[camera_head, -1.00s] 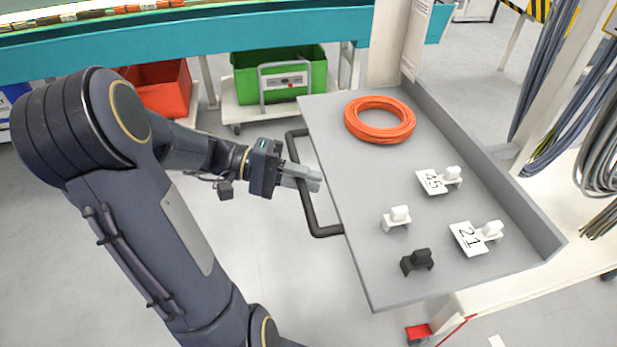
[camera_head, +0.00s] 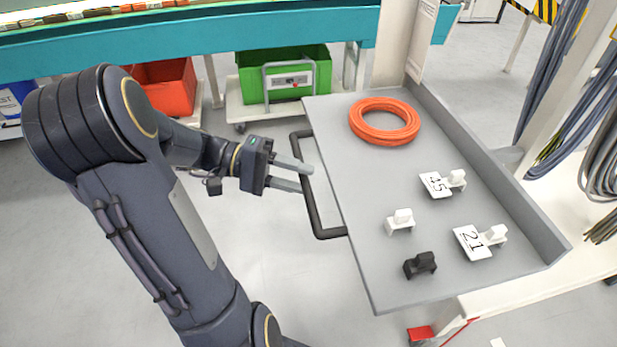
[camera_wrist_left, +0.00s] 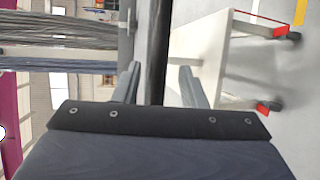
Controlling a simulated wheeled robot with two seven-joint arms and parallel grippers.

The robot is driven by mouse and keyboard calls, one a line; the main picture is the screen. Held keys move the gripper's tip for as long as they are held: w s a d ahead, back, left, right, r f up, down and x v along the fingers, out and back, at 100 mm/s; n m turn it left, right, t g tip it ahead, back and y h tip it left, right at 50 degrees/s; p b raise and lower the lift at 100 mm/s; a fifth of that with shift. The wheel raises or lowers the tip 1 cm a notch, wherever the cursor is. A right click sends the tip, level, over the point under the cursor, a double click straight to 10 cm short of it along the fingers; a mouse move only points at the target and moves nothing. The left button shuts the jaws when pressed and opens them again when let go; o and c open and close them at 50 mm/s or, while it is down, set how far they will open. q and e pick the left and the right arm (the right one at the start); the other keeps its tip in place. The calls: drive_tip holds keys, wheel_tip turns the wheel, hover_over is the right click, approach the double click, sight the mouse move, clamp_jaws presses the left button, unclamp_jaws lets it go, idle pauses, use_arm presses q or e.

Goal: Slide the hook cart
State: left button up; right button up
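The hook cart has a grey tray top (camera_head: 385,215) with a raised lip on its right side and a black bar handle (camera_head: 313,200) on its left edge. My left gripper (camera_head: 307,179) is at the handle with its two fingers apart. In the left wrist view the open fingers (camera_wrist_left: 158,85) stand on either side of the dark handle bar (camera_wrist_left: 157,50), with a gap to each finger. An orange cable ring (camera_head: 385,121) lies at the far end of the tray. My right gripper is not in view.
On the tray are number tags 45 (camera_head: 437,185) and 21 (camera_head: 472,242), a white clip (camera_head: 400,221) and a black clip (camera_head: 420,265). A green crate (camera_head: 285,75) and a red crate (camera_head: 165,85) stand behind. Grey cables hang at right. Floor left of the cart is clear.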

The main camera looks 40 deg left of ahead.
use_arm(q)
drive_tip(key=v, duration=0.5)
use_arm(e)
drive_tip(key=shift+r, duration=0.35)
